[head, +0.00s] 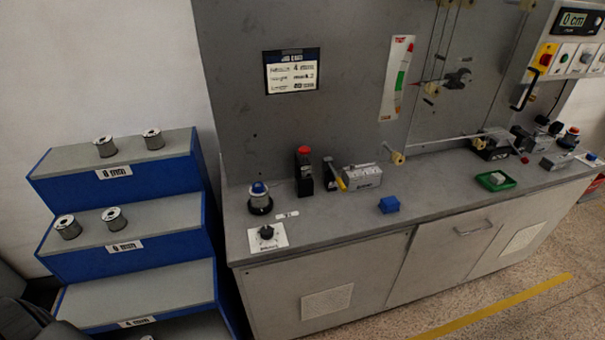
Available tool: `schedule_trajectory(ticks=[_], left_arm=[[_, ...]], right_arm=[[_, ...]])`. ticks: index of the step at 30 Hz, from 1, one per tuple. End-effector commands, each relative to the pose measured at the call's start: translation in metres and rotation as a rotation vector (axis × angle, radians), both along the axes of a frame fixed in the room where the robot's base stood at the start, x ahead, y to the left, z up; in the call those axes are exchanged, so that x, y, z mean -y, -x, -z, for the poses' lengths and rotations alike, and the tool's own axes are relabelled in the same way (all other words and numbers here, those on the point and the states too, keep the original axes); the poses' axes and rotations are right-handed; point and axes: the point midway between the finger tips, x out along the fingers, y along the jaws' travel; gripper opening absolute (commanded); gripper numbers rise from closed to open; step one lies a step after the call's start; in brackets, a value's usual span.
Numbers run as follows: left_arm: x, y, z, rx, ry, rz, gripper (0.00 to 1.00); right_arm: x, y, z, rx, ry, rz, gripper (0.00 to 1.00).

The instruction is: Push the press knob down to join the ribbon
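A black upright unit with a red knob on top (303,152) stands on the grey bench at the back left. A round dark base with a blue and silver knob (260,190) stands to its left, nearer the front. I cannot tell which of these is the press knob. A thin light ribbon-like line (440,144) runs above the bench toward the right-hand units; a join in it is too small to make out. Neither gripper shows; only dark parts, likely mine, appear at the lower left corner.
A blue stepped rack (125,258) with several metal spools stands left of the bench (335,222). A grey box unit (362,177), a blue block (389,204), a green tray (483,183) and a black dial (267,232) sit on the bench. The front middle is mostly clear.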

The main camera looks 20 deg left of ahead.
Motion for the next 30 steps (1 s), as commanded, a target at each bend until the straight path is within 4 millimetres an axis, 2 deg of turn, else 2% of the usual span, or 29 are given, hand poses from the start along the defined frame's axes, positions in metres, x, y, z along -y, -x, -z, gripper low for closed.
schedule_trajectory(ticks=[10,23,30], left_arm=[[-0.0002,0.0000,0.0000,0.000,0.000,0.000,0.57],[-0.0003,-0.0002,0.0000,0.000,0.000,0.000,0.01],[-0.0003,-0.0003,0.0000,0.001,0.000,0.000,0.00]], right_arm=[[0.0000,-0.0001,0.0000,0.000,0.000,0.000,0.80],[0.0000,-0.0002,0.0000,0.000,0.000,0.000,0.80],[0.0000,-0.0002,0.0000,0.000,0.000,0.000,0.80]])
